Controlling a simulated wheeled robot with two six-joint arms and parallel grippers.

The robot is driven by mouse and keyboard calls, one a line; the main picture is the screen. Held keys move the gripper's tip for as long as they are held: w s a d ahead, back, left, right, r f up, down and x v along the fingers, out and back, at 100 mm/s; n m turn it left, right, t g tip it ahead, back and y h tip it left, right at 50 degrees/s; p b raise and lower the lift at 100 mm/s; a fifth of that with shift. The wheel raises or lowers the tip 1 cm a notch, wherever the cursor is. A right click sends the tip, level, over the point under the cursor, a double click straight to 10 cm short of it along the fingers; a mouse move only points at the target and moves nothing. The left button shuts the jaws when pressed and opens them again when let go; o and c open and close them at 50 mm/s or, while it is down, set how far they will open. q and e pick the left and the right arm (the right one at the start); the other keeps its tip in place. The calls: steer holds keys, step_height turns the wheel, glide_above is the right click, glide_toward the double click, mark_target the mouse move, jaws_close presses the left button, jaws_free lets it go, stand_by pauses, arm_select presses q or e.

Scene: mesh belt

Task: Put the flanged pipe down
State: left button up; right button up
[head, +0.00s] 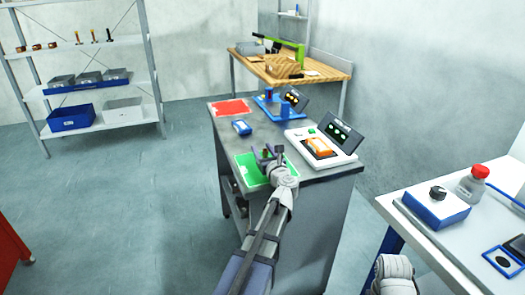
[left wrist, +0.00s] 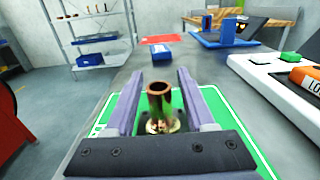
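The flanged pipe (left wrist: 160,104), a copper-coloured tube on a round brass-like flange, stands upright on the green mat (left wrist: 108,116). In the head view the green mat (head: 246,174) lies at the near end of the grey bench, and the pipe is hard to make out there. My left gripper (head: 268,154) is over this mat. In the left wrist view its two fingers (left wrist: 160,76) are apart, one on each side of the pipe, with a visible gap on both sides. My right gripper is not in view.
On the grey bench (head: 222,133) are a red mat (head: 231,107), a blue box (head: 242,128), a blue stand (head: 276,108) and a white device with an orange unit (head: 319,147). A white table (head: 398,206) stands at the right, shelves (head: 96,92) at the back left.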

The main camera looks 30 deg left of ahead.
arm_select(q)
steer(key=shift+r, duration=0.1)
steer(key=shift+r, duration=0.2)
steer(key=v, duration=1.1)
steer(key=shift+s+d+f, duration=0.15)
steer(key=shift+s+d, duration=0.1)
steer(key=shift+s, duration=0.05)
steer(key=shift+o, duration=0.4)
steer(key=shift+d, duration=0.1)
